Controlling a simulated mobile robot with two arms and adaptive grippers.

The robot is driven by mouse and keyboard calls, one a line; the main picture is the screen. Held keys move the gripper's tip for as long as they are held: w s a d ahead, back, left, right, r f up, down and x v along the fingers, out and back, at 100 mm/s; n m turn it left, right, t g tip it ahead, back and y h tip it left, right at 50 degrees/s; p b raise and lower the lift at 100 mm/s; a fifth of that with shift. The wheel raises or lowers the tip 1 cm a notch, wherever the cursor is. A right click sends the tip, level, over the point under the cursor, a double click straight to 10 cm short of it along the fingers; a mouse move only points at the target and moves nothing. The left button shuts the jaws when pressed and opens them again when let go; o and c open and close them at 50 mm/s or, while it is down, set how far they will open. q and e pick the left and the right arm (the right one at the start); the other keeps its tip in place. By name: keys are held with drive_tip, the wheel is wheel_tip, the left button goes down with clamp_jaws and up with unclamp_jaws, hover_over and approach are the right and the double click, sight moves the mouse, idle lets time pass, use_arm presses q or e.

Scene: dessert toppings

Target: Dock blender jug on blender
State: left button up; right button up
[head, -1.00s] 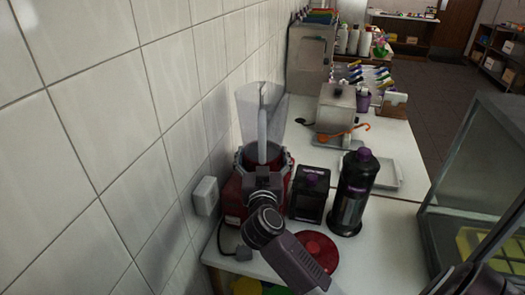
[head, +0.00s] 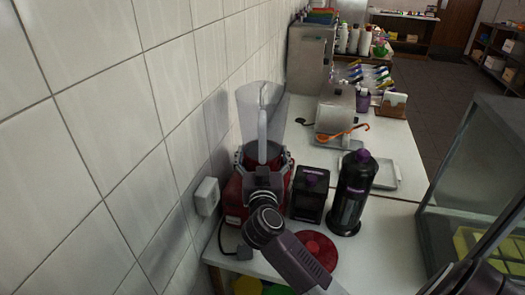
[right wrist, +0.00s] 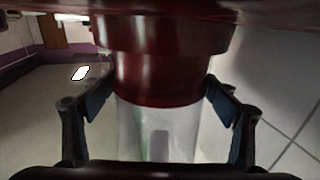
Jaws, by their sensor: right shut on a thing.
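The clear blender jug (head: 247,104), with a pale handle, stands about upright over the red blender base (head: 233,195) by the tiled wall. My right gripper (right wrist: 160,98) is shut on the jug around its red lower collar (right wrist: 160,75), one finger on each side. In the right wrist view the clear wall is at the bottom and the red parts are above it. The collar lies close against the wider red part; I cannot tell whether the jug is fully seated. My right wrist hides part of the base in the head view. My left gripper is not in view.
A black box with a purple top (head: 310,196) and a black bottle (head: 352,192) stand just right of the base. A round red lid (head: 316,247) lies in front. A wall socket (head: 206,196) is at left; a glass case (head: 470,190) is at right.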

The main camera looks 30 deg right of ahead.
drive_tip(key=shift+d+r, duration=0.1)
drive_tip(key=shift+r, duration=0.35)
idle(0.5)
drive_tip(key=shift+p, duration=0.9)
drive_tip(key=shift+f, duration=0.1)
drive_tip(key=shift+d+r+p, duration=0.1)
drive_tip(key=shift+r+p, duration=0.5)
drive_tip(key=shift+p, duration=0.35)
drive_tip(key=shift+p, duration=0.35)
